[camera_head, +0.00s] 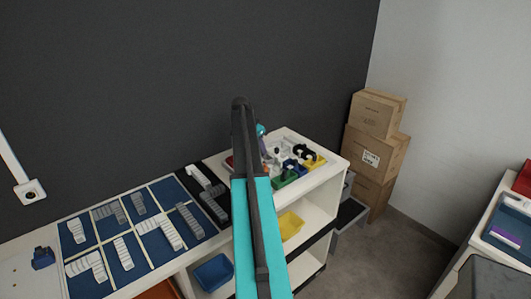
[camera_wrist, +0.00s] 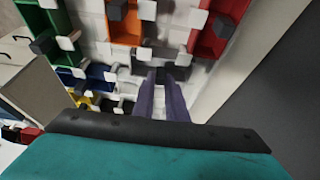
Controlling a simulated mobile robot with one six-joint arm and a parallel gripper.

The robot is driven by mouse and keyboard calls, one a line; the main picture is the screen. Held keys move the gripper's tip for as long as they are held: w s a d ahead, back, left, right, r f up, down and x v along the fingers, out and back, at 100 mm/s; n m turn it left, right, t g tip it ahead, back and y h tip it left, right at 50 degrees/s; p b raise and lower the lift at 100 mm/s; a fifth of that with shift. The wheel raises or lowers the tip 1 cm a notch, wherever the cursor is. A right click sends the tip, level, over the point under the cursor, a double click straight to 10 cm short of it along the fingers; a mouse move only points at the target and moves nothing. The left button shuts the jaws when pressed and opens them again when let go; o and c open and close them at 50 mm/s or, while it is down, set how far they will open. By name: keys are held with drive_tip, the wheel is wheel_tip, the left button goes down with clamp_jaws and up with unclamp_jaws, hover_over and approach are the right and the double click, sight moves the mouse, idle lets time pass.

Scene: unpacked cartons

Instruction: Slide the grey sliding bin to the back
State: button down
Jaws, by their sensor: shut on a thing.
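In the wrist view, the two purple fingers of my gripper (camera_wrist: 164,76) reach up the middle of the picture to a small dark grey bin (camera_wrist: 145,70) set among white blocks. The fingers are shut on a part at its near side; the fingertips and the held part are dark and hard to make out. In the head view, my cyan and black arm reaches over the white unit (camera_head: 322,172) with small coloured bins. My gripper and the grey bin cannot be made out there.
In the wrist view, a green bin (camera_wrist: 59,18), an orange bin (camera_wrist: 126,28), a red bin (camera_wrist: 211,40) and a blue bin (camera_wrist: 98,76) surround the grey one. Boxes (camera_head: 376,150) stand right of the unit. A blue sorting mat (camera_head: 130,235) with grey parts lies left.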

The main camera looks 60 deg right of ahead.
drive_tip(key=w, duration=0.1)
drive_tip(key=w+d, duration=0.1)
drive_tip(key=w, duration=0.1)
drive_tip(key=shift+w+d+b, duration=0.1)
drive_tip(key=shift+b, duration=0.3)
drive_tip(key=shift+w+r, duration=0.1)
drive_tip(key=shift+r, duration=0.05)
drive_tip(key=c, duration=1.8)
unclamp_jaws()
drive_tip(key=shift+w, duration=0.1)
drive_tip(key=shift+o, duration=0.2)
